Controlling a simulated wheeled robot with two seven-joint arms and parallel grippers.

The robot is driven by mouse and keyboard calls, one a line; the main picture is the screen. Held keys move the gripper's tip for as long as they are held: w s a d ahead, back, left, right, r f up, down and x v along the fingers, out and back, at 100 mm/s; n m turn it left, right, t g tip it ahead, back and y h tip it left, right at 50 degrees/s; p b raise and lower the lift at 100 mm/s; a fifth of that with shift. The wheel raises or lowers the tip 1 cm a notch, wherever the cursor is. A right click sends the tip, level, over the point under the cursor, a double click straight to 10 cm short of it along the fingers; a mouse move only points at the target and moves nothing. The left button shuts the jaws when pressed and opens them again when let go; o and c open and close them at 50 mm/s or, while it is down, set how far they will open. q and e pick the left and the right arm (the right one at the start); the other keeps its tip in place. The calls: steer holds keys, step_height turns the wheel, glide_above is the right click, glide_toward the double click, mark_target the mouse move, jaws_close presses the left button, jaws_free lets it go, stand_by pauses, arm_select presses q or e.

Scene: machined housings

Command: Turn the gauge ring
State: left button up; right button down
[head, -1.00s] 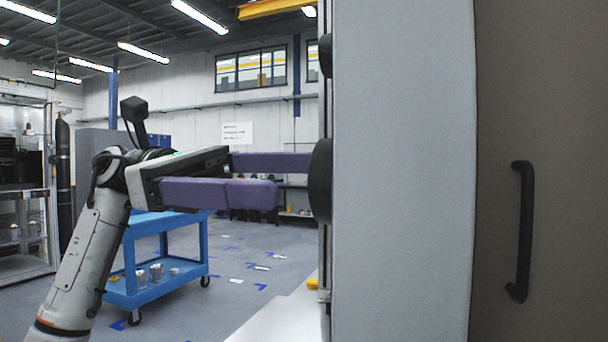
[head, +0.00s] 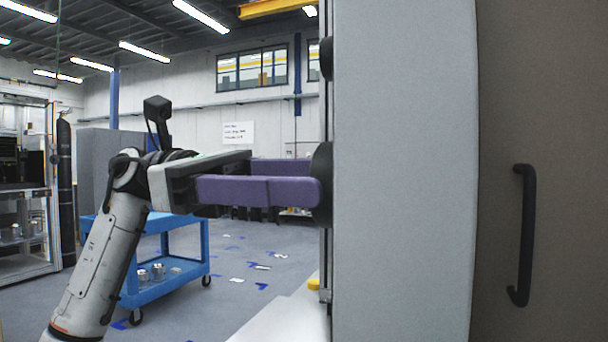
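A black round part (head: 322,160), seen nearly edge-on, stands out from the left side of a tall grey housing. It may be the gauge ring, but its face and any markings are hidden from this angle. My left gripper (head: 314,180) comes in level from the left, with two long purple fingers standing apart, one nearer and one farther. The near fingertip overlaps the black part's edge, and the far fingertip reaches its left side. I cannot tell whether they touch it. My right gripper is not in view.
The grey housing wall (head: 402,180) fills the middle right, beside a brown panel with a black handle (head: 525,235). A smaller black round part (head: 326,58) sits higher up. A blue cart (head: 180,290) with metal parts stands behind my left arm. Floor beyond is open.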

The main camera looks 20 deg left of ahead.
arm_select(q)
steer(key=n+p, duration=0.1)
steer(key=n, duration=0.3)
steer(key=shift+p, duration=0.35)
steer(key=o, duration=1.1)
steer(key=shift+c, duration=0.2)
steer(key=a, duration=1)
steer(key=shift+w+a, duration=0.2)
steer(key=shift+w, duration=0.05)
